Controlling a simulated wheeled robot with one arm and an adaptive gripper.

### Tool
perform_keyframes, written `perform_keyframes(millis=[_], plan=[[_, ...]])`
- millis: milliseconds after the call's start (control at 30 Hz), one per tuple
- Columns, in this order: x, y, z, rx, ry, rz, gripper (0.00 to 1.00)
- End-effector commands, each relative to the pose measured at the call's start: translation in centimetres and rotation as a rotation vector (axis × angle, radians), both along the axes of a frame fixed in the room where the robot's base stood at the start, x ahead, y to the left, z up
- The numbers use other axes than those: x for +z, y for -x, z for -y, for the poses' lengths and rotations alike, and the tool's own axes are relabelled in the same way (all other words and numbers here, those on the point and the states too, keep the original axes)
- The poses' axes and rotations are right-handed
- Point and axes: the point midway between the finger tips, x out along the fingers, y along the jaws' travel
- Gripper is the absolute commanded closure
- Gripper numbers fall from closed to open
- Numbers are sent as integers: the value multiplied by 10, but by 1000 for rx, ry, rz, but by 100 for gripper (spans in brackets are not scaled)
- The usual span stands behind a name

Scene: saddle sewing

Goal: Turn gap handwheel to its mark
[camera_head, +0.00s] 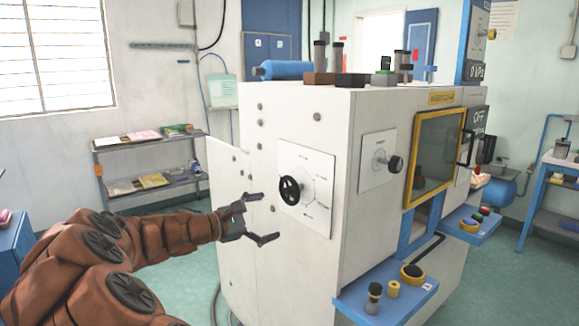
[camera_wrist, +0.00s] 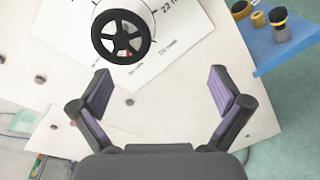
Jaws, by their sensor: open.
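The gap handwheel is a black spoked wheel (camera_head: 289,190) on a white dial plate (camera_head: 318,193) on the left face of the white machine. In the wrist view the handwheel (camera_wrist: 121,36) is at the top, left of centre, on a pale hub, with printed markings on the plate around it. My gripper (camera_head: 266,218) is open and empty, to the left of and a little below the handwheel. In the wrist view its fingers (camera_wrist: 163,92) are spread wide, with the wheel beyond them and not between them. I cannot read which mark the wheel is set to.
A second dial with a black knob (camera_head: 394,164) is on the adjoining face, beside a yellow-framed window (camera_head: 435,158). A blue shelf (camera_head: 385,303) with small parts sticks out at lower right. A grey rack (camera_head: 150,170) stands by the wall. Green floor is open at left.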

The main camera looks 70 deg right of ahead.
Motion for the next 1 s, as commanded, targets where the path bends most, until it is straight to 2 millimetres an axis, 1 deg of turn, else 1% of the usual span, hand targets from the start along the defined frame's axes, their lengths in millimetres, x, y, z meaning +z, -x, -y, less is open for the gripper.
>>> perform_keyframes(millis=[33, 100, 200, 367, 800, 1000], plan=[[17, -4, 11, 10, 12, -44, 0], [27, -10, 21, 27, 26, -92, 0], [34, -15, 29, 42, 37, -130, 0], [36, -14, 38, 47, 42, -146, 0], [35, 13, 83, 46, 41, -143, 0], [35, 20, 96, 46, 42, -144, 0]])
